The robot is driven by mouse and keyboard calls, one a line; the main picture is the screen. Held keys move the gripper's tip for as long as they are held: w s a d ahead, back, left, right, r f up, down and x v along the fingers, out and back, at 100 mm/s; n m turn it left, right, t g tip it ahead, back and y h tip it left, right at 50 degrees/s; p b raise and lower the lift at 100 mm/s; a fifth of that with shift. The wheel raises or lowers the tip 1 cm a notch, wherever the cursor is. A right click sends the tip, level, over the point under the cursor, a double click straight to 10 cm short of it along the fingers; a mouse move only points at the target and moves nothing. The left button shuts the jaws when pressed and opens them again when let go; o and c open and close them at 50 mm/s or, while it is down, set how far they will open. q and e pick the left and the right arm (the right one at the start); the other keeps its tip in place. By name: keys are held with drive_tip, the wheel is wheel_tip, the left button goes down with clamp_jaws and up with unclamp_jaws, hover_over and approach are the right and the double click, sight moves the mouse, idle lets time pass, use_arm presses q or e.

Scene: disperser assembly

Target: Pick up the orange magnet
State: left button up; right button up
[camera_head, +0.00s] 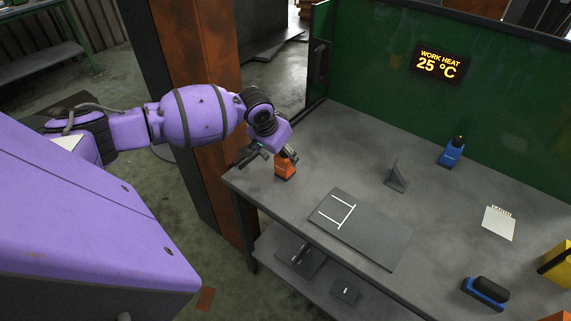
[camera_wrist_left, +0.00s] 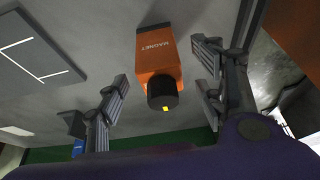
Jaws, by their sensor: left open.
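The orange magnet (camera_head: 285,168) stands on the grey workbench near its left corner. In the left wrist view the magnet (camera_wrist_left: 158,56) has an orange body lettered "MAGNET" and a black round knob facing the camera. My left gripper (camera_head: 270,153) is at the magnet, at the end of the purple arm. In the left wrist view my left gripper (camera_wrist_left: 163,92) is open, with one finger on each side of the magnet and visible gaps between the fingers and its sides. My right gripper does not show.
A dark plate with white marks (camera_head: 360,228) lies right of the magnet on the workbench (camera_head: 330,125). A grey angled bracket (camera_head: 396,177), a blue device (camera_head: 451,152), a notepad (camera_head: 498,223) and a blue-and-black block (camera_head: 486,292) stand farther right. A green panel (camera_head: 390,45) closes the back.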

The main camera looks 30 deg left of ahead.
use_arm(q)
drive_tip(key=x, duration=0.3)
drive_tip(key=shift+w, duration=0.1)
drive_tip(key=shift+w+f, duration=0.15)
drive_tip(key=shift+f, duration=0.15)
drive_tip(key=c, duration=1.4)
clamp_jaws()
drive_tip(key=shift+w+r, duration=0.1)
drive_tip(key=shift+r, duration=0.05)
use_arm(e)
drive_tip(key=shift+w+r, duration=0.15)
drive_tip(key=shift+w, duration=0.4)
